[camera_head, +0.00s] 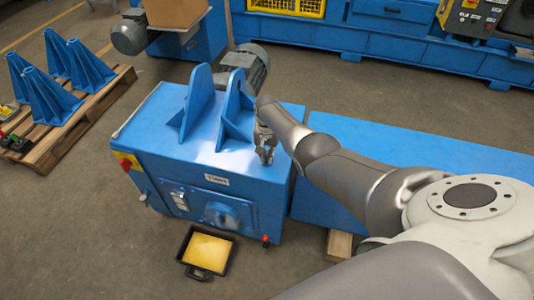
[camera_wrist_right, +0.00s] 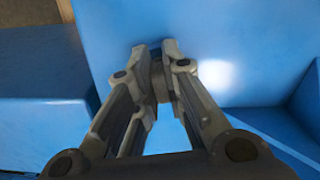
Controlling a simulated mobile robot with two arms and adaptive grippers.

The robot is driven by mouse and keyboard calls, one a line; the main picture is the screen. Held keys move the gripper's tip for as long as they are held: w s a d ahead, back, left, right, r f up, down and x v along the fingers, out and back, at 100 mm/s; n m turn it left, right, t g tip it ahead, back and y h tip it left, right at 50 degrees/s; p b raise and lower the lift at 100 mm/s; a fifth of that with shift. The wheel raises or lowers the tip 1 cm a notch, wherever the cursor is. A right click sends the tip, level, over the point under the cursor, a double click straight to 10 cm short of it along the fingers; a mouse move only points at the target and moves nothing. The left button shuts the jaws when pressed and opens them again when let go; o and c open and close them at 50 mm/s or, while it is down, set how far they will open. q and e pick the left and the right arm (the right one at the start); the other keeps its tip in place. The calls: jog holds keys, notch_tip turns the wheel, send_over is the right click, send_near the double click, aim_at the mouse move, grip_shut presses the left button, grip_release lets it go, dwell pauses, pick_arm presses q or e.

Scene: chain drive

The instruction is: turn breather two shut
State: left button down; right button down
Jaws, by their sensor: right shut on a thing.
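My right gripper (camera_head: 265,152) points down at the right part of the blue machine housing's top (camera_head: 160,125). In the right wrist view the gripper (camera_wrist_right: 158,68) has its two fingers closed around a small grey-brown piece (camera_wrist_right: 158,82) on the blue surface. This piece appears to be a breather, but most of it is hidden between the fingers. I cannot read a number on it or see how far it is turned. My left gripper is not in view.
Two upright blue lugs (camera_head: 236,110) stand just left of my right gripper, with a grey motor (camera_head: 247,62) behind. A lower blue surface (camera_head: 420,150) lies to the right. A black tray with yellow contents (camera_head: 206,251) and a pallet of blue stands (camera_head: 85,105) are on the floor.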

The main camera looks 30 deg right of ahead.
jog(key=m, duration=0.5)
jog(key=shift+w+a+m, duration=0.1)
jog(key=shift+w+m, duration=0.05)
jog(key=shift+m, duration=0.15)
jog(key=m, duration=0.6)
jog(key=shift+w, duration=0.25)
jog(key=m+b, duration=0.1)
jog(key=m, duration=0.3)
jog(key=shift+w+m, duration=0.15)
jog(key=shift+m, duration=0.25)
jog(key=shift+w+r+m, duration=0.1)
jog(key=shift+m, duration=1.8)
jog(key=c, duration=1.5)
grip_release()
